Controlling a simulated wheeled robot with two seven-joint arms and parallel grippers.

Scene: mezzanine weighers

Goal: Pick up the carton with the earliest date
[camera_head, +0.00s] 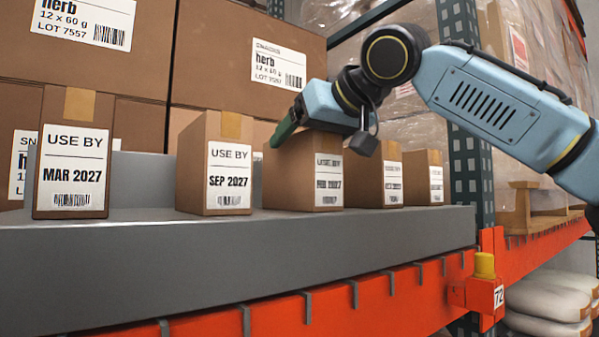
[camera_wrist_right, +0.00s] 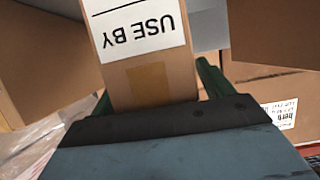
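Several brown cartons with white USE BY labels stand in a row on a grey ledge (camera_head: 240,262). The leftmost carton (camera_head: 73,135) reads MAR 2027, and the second carton (camera_head: 212,160) reads SEP 2027. The third carton (camera_head: 285,180) ends in 2027; its month is shaded and hard to read. The fourth carton (camera_head: 378,180) and fifth carton (camera_head: 425,178) have labels too small to read surely. My right gripper (camera_head: 283,132) is at the top of the third carton. In the right wrist view its green fingers (camera_wrist_right: 155,88) lie either side of a carton (camera_wrist_right: 145,60), apparently open. My left gripper is out of view.
Large herb boxes (camera_head: 120,60) are stacked close behind the row. A blue rack post (camera_head: 470,170) and wrapped pallets stand at the right. An orange beam (camera_head: 350,300) runs below the ledge.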

